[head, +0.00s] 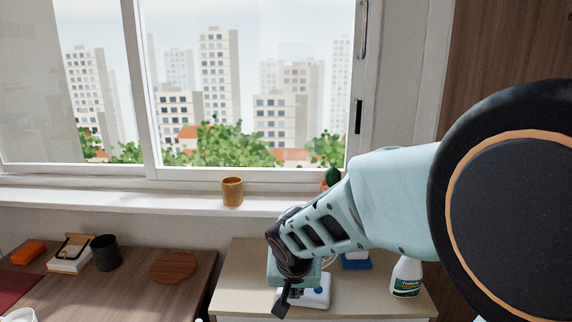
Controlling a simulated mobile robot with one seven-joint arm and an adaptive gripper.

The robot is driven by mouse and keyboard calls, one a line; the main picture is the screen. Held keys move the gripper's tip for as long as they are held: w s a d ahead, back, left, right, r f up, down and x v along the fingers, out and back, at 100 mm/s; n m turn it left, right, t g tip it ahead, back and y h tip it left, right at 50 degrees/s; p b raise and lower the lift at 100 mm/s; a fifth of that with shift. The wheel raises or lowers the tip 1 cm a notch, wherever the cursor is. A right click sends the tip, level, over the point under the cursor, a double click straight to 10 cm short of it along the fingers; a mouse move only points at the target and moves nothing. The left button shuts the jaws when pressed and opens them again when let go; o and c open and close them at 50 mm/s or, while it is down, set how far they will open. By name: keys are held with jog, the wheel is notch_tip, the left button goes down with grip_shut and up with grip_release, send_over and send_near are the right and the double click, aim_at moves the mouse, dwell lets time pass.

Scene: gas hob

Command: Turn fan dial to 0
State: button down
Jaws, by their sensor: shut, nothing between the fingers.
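My gripper (281,304) hangs over the front left part of a light beige counter (240,266), pointing down. Its dark fingers are shut and hold nothing. A white object with blue spots (318,291) lies on the counter just behind and right of the fingers, partly hidden by my gripper. I cannot tell whether it carries a dial or whether the fingers touch it. No fan dial, its pointer or its marks can be made out in this view.
A white bottle with a green label (407,278) and a blue-and-white item (357,261) stand right of my gripper. A brown wooden cup (232,191) is on the windowsill. The left table holds a black cup (105,252), round board (174,267) and orange block (28,252).

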notch_tip(320, 180, up, 6)
jog(key=p, duration=0.4)
dwell(0.3)
